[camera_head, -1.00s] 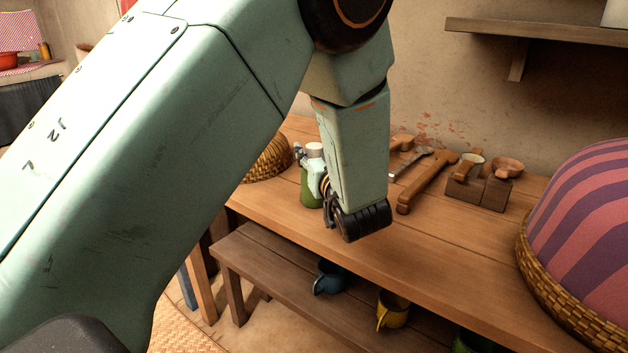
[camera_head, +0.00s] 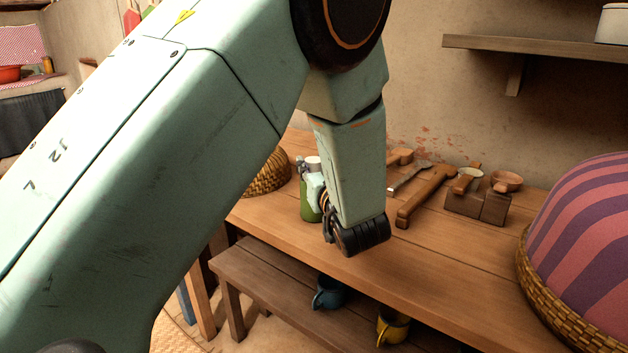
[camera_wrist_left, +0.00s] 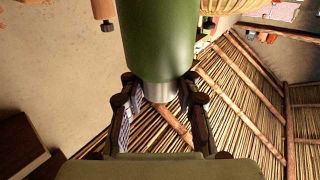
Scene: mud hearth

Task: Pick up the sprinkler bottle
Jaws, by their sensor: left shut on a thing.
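The sprinkler bottle (camera_head: 307,207) is green with a pale top and stands upright near the left end of the wooden table, partly hidden by my left arm. In the left wrist view the bottle (camera_wrist_left: 160,40) hangs in from the top of the picture, its green body above and its silver neck below. My left gripper (camera_wrist_left: 160,84) has one finger on each side of that neck and is shut on it. In the head view my left gripper (camera_head: 303,166) is mostly hidden behind my own wrist. My right gripper is not in view.
A woven basket (camera_head: 268,174) is close to the bottle's left. A wooden mallet (camera_head: 425,196), other tools and a wooden block (camera_head: 478,204) lie to the right. A striped dome cover (camera_head: 590,235) fills the right end. Blue (camera_head: 328,293) and yellow (camera_head: 392,326) mugs sit below.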

